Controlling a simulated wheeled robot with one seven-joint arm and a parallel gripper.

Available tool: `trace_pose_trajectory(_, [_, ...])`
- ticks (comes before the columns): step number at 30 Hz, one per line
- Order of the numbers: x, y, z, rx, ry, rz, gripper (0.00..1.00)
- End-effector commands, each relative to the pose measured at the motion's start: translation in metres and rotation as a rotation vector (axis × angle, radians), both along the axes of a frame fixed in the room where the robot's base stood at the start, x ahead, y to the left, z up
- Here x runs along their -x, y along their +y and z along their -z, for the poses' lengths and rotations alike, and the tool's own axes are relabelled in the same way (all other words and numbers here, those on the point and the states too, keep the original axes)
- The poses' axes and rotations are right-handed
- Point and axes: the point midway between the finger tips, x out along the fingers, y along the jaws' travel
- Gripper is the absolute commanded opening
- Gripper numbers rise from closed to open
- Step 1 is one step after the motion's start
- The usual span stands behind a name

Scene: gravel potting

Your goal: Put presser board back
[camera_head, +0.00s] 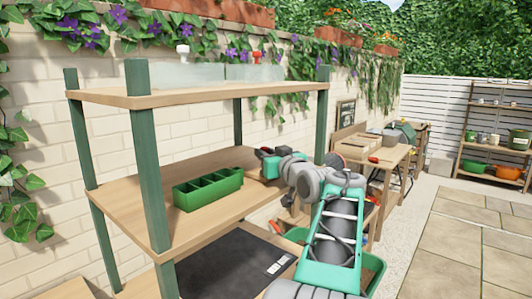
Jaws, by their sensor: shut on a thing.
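My gripper (268,153) reaches in from the right over the middle shelf, beside the right end of the green tray. It is small in the view and partly hidden by my wrist. It is shut on a small dark green piece, which I take to be the presser board (270,168). Only a little of this piece shows, and I cannot tell whether it touches the shelf. The green divided tray (208,187) stands on the wooden middle shelf (125,190); its compartments look empty.
The top shelf (200,91) lies above my gripper, and green posts (148,160) bound the rack. A black mat (235,262) lies on the lower shelf. A green tub (375,270) stands behind my arm. A workbench (375,155) is farther right. The middle shelf's left part is clear.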

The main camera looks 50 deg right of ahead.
Motion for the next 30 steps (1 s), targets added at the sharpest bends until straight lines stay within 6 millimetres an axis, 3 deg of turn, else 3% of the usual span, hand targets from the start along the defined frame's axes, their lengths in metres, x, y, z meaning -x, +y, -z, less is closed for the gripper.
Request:
trace_pose_trajectory(11, [0.0006, 0.0008, 0.0039, 0.004, -0.004, 0.0, 0.0])
trace_pose_trajectory(12, [0.0005, 0.0007, 0.0038, 0.003, -0.002, 0.0, 0.23])
trace_pose_trajectory(19, [0.0005, 0.0006, 0.0031, 0.003, -0.002, 0.0, 0.41])
trace_pose_trajectory(30, [0.0053, 0.0015, 0.0004, 0.004, -0.003, 0.002, 0.43])
